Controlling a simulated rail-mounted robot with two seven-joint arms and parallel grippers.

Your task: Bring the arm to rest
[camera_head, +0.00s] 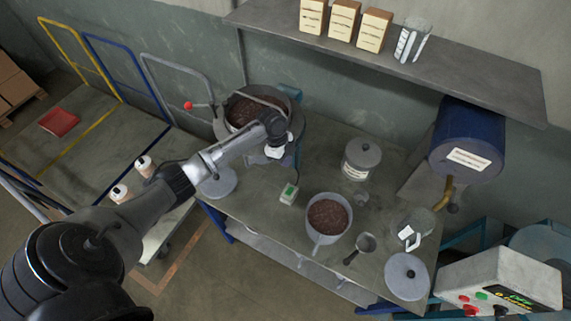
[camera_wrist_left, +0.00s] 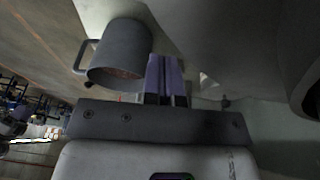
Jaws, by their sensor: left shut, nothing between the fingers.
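My left arm comes in from the left over the bench. My left gripper (camera_head: 286,160) is just in front of the large round vessel (camera_head: 222,125) of dark brown granules, partly hidden by my own wrist. In the left wrist view the two purple-grey fingers (camera_wrist_left: 166,78) are together with nothing between them. The grey jug (camera_head: 313,232) of brown granules stands on the bench to the right of the gripper, apart from it. The jug also shows in the left wrist view (camera_wrist_left: 122,48), left of the fingers. My right gripper is in neither view.
The bench (camera_head: 275,212) also holds a lidded pot (camera_head: 359,162), a small green-topped box (camera_head: 289,193), a scoop (camera_head: 364,243) and round lids (camera_head: 407,272). A shelf (camera_head: 460,75) runs above the back. A blue drum (camera_head: 468,135) and control box (camera_head: 500,282) are at the right.

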